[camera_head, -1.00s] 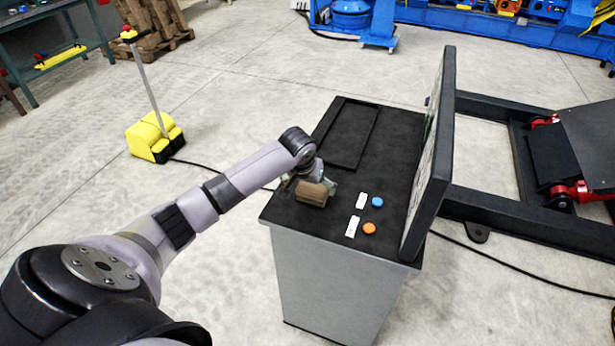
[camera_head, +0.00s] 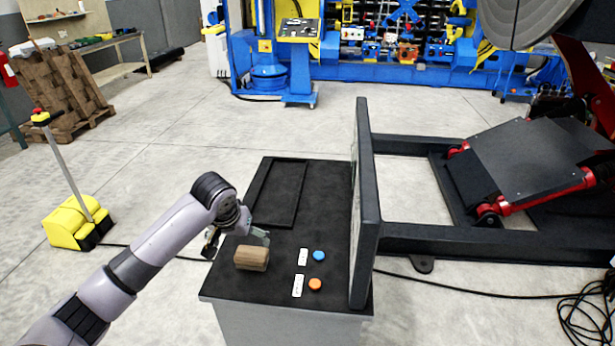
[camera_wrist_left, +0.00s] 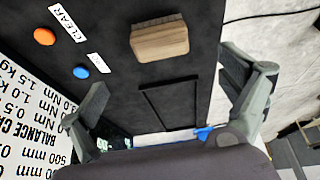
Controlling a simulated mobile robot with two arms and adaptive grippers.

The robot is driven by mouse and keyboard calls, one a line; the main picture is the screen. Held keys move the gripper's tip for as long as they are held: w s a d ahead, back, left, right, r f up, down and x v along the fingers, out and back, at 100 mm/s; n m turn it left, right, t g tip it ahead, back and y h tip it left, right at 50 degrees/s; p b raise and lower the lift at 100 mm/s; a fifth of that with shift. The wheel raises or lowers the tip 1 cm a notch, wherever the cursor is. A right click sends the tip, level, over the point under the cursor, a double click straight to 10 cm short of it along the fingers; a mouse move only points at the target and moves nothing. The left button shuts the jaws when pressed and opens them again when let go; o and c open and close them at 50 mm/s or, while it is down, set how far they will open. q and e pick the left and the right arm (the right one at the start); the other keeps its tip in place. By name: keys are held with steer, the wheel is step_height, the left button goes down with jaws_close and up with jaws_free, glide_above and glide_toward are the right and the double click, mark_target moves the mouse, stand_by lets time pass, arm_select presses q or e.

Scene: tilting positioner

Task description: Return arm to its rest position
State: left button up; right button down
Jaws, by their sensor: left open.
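My left arm reaches in from the left in the head view. Its gripper (camera_head: 237,243) is open and empty at the left edge of the black console top (camera_head: 326,195). A brown wooden block (camera_head: 251,258) lies on the console just in front of the gripper, apart from it. In the left wrist view the two spread fingers (camera_wrist_left: 168,90) have nothing between them. The block (camera_wrist_left: 159,40) lies beyond them on the black surface. My right gripper is not in view.
A blue button (camera_head: 319,256) and an orange button (camera_head: 315,284) with white labels sit right of the block. An upright dark panel (camera_head: 365,205) borders the console's right side. A yellow pedestal (camera_head: 75,224) stands on the floor at left, with open floor around it.

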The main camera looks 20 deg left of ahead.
arm_select(q)
steer(key=shift+d, duration=0.1)
steer(key=s+d+f, duration=0.1)
steer(key=d+f, duration=0.1)
steer(key=s+d+f+m, duration=0.1)
steer(key=s+d+f, duration=0.1)
steer(key=s+d+f+m+h, duration=0.1)
steer(key=s+d+f, duration=0.1)
steer(key=shift+s+d+f, duration=0.1)
steer(key=shift+d+f, duration=0.15)
steer(key=shift+d, duration=0.1)
steer(key=s+d+f+m, duration=0.2)
steer(key=s+d+f, duration=0.2)
steer(key=s+d, duration=0.55)
steer(key=s, duration=1.5)
step_height(320, 180, down, 28)
steer(key=s+m+g, duration=0.1)
steer(key=s+g, duration=0.1)
steer(key=s+a+f+g+b, duration=0.1)
steer(key=s+a+f, duration=0.2)
steer(key=s+f, duration=1.3)
steer(key=shift+s+f+b, duration=0.25)
steer(key=shift+s+b, duration=0.05)
steer(key=shift+b, duration=0.05)
